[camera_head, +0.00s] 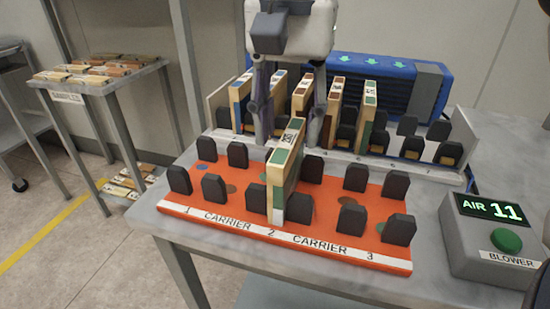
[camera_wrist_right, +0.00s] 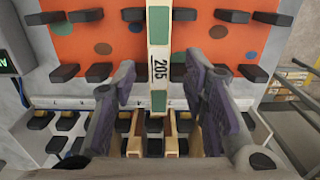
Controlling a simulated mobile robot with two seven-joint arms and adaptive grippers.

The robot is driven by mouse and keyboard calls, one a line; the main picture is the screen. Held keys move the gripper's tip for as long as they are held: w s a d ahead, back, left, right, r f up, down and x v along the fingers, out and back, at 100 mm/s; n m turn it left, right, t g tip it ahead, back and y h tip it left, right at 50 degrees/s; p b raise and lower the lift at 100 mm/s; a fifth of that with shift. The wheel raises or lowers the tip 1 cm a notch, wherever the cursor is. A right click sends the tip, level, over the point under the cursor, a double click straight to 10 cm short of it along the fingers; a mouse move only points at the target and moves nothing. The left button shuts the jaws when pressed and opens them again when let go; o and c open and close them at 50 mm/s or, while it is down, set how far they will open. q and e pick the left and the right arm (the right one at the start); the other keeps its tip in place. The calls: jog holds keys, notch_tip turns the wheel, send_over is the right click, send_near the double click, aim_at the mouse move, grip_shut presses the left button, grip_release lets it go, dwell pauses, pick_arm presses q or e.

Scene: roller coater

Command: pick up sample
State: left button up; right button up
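My right gripper (camera_head: 289,142) points down from above, just behind the label. Its two fingers are apart and empty, one to each side of the board's line. In the right wrist view the fingers (camera_wrist_right: 160,85) flank the board's far end without visible contact. My left gripper is not in view.
Behind the carrier, a white numbered rack (camera_head: 400,168) holds several upright boards (camera_head: 333,100) close to my fingers. A blue blower unit (camera_head: 385,85) stands behind it. A control box (camera_head: 495,235) shows AIR 11. A side table (camera_head: 105,88) at left holds flat boards.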

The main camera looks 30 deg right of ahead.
aim_at(287, 175)
notch_tip(287, 175, down, 3)
jog(key=shift+s+r, duration=0.1)
jog(key=shift+r, duration=0.1)
notch_tip(287, 175, down, 6)
jog(key=shift+b, duration=0.75)
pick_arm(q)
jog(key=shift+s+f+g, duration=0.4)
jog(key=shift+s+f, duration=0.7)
pick_arm(e)
jog(key=shift+r, duration=0.1)
grip_shut()
